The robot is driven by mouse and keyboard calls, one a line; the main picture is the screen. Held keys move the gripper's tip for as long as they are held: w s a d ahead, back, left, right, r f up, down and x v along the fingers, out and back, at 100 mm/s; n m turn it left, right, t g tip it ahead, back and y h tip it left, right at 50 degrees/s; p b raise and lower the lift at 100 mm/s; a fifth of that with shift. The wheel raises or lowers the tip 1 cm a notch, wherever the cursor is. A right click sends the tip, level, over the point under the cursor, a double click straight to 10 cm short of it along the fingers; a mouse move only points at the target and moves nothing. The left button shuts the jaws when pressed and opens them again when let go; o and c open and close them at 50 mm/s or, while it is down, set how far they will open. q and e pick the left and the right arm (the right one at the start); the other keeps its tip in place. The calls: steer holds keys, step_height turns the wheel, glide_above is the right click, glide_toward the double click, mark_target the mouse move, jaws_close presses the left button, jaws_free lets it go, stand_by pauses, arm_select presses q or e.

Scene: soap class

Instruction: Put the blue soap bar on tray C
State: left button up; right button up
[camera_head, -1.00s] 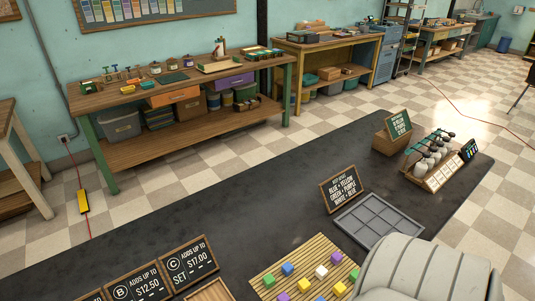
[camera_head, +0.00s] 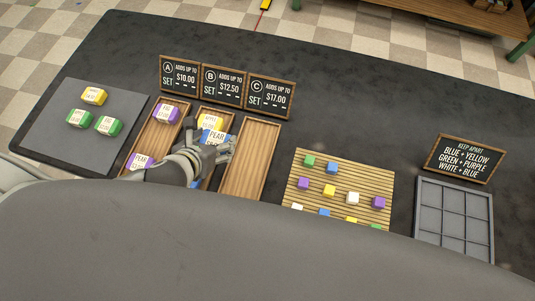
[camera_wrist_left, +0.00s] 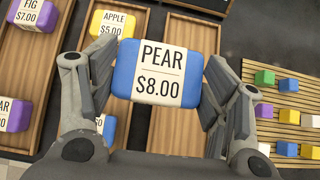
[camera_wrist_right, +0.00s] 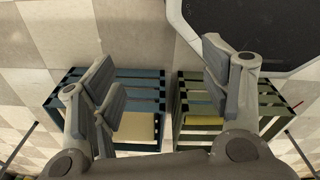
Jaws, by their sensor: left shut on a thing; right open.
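The blue soap bar (camera_head: 213,138), labelled PEAR $8.00, is held in my left gripper (camera_head: 222,148). In the left wrist view the bar (camera_wrist_left: 125,70) sits between both fingers, label towards the camera. It appears raised over the trays. Tray C (camera_head: 252,160) is empty, just right of the gripper. Tray B (camera_head: 218,116), partly hidden by my left gripper, holds a yellow APPLE bar (camera_head: 211,122) and another blue bar (camera_wrist_left: 108,127), partly covered. Tray A (camera_head: 158,135) holds two purple FIG or similar bars (camera_head: 166,114). My right gripper (camera_wrist_right: 158,70) is open and empty above the floor.
A grey mat (camera_head: 75,140) with yellow and green bars lies left. Price signs (camera_head: 225,85) stand behind the trays. A slatted mat (camera_head: 340,175) with small coloured cubes, a grey grid tray (camera_head: 453,225) and a keep-apart sign (camera_head: 466,158) are right. Low stands (camera_wrist_right: 140,110) show below my right gripper.

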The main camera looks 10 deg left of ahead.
mark_target(230, 136)
arm_select(q)
steer(key=w+d+f, duration=0.1)
steer(key=w+d, duration=0.1)
steer(key=w, duration=0.1)
steer(key=w+d+f+p, duration=0.1)
steer(key=w, duration=0.1)
steer(key=shift+d+f, duration=0.15)
steer(key=shift+f, duration=0.15)
steer(key=w+d+f, duration=0.1)
steer(key=f, duration=0.1)
steer(key=w+d+f, duration=0.1)
steer(key=w, duration=0.1)
steer(key=w+d+f, duration=0.1)
steer(key=f, duration=0.1)
steer(key=shift+w+d+f, duration=0.3)
steer(key=shift+w+d, duration=0.05)
steer(key=shift+w, duration=0.05)
steer(key=shift+w+d+f, duration=0.3)
steer(key=shift+w+f, duration=0.1)
steer(key=shift+f, duration=0.25)
step_height(230, 136, down, 3)
steer(key=shift+w+r+p, duration=0.1)
steer(key=shift+r+p, duration=0.05)
steer(key=shift+p, duration=0.15)
steer(key=shift+f, duration=0.3)
arm_select(e)
steer(key=shift+a+r, duration=0.45)
steer(key=shift+a, duration=0.2)
steer(key=shift+a+r, duration=0.4)
steer(key=shift+a, duration=0.2)
